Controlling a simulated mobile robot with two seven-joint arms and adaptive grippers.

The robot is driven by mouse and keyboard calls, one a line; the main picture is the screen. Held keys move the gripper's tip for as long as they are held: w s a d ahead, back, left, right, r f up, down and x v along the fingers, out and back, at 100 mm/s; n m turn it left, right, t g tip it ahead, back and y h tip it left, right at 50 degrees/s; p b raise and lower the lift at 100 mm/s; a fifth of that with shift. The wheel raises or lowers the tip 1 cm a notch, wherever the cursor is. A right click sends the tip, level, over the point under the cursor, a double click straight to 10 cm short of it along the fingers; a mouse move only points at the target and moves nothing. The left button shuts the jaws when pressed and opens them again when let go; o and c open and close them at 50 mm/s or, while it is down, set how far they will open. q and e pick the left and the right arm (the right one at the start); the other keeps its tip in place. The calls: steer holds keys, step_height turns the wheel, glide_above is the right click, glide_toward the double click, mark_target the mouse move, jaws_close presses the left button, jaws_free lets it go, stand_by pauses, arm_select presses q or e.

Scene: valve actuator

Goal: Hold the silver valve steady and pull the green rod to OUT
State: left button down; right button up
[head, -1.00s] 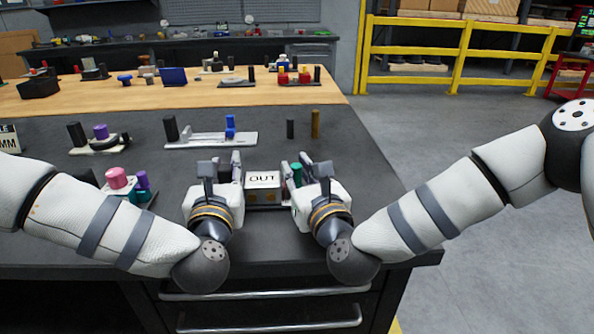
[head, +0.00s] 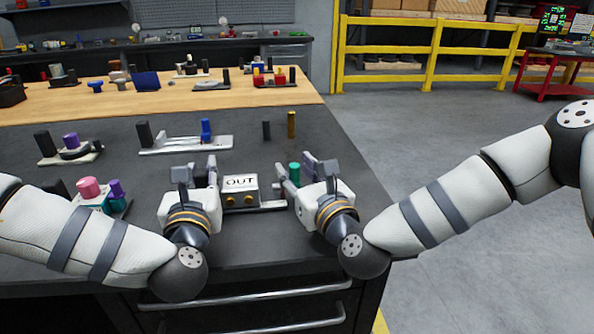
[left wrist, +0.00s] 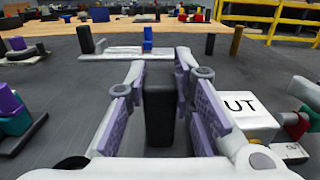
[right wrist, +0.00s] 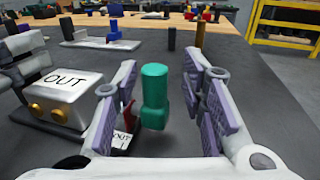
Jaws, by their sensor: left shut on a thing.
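The silver valve (head: 240,190) is a box marked OUT with two brass knobs on its front. It also shows in the right wrist view (right wrist: 62,90). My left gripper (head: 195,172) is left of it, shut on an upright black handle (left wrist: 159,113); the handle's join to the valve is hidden. The green rod (head: 294,172) stands upright right of the box, apart from it. In the right wrist view the rod (right wrist: 154,95) is between the fingers of my right gripper (right wrist: 160,105), with gaps on both sides. That gripper is open.
A red part (right wrist: 127,112) and a lettered base plate lie near the rod. A white fixture with a blue post (head: 206,130) stands behind. Black (head: 266,130) and brass (head: 292,124) posts stand further back. Pink and purple parts (head: 88,187) are at left.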

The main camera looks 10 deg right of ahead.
arm_select(q)
steer(key=shift+a+f, duration=0.1)
steer(key=shift+f, duration=0.2)
arm_select(e)
steer(key=v, duration=1.2)
steer(key=shift+d+f, duration=0.1)
arm_select(q)
steer(key=c, duration=1.3)
jaws_free()
steer(key=shift+r, duration=0.15)
